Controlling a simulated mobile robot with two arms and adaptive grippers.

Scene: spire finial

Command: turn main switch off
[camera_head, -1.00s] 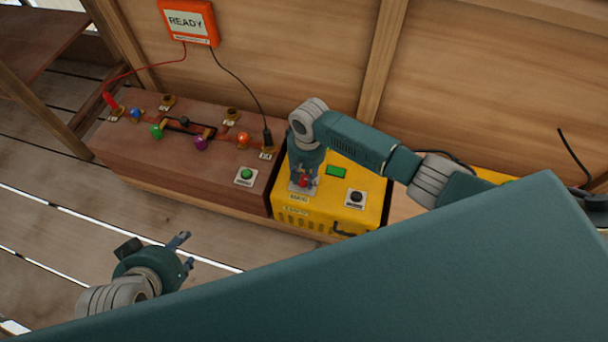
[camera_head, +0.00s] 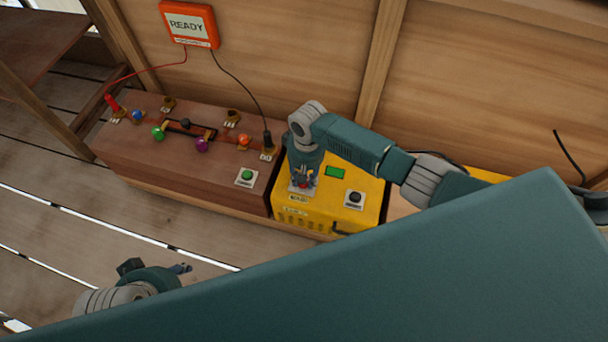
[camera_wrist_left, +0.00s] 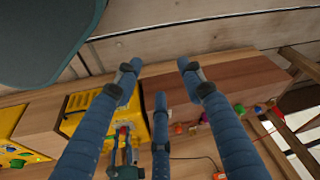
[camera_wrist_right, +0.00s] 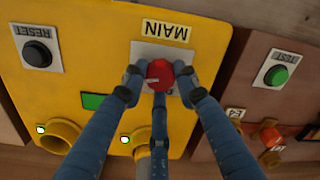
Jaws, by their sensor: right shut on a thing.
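The main switch is a red knob (camera_wrist_right: 160,73) on a grey plate under an upside-down MAIN label (camera_wrist_right: 167,31) in the right wrist view. It sits on the yellow box (camera_head: 290,222). My right gripper (camera_wrist_right: 160,88) is shut on the knob, with a finger on each side and the third finger below it in the picture. In the head view my right gripper (camera_head: 304,182) points down onto the switch and partly hides it. My left gripper (camera_head: 180,268) is at lower left above the plank floor; its fingers are spread and empty in the left wrist view (camera_wrist_left: 157,76).
The yellow box also carries a black RESET button (camera_wrist_right: 37,54) and a green display (camera_head: 335,172). Left of it stands a brown box (camera_head: 180,172) with coloured knobs, cables and a green TEST button (camera_head: 246,174). An orange READY panel (camera_head: 188,25) hangs on the wall.

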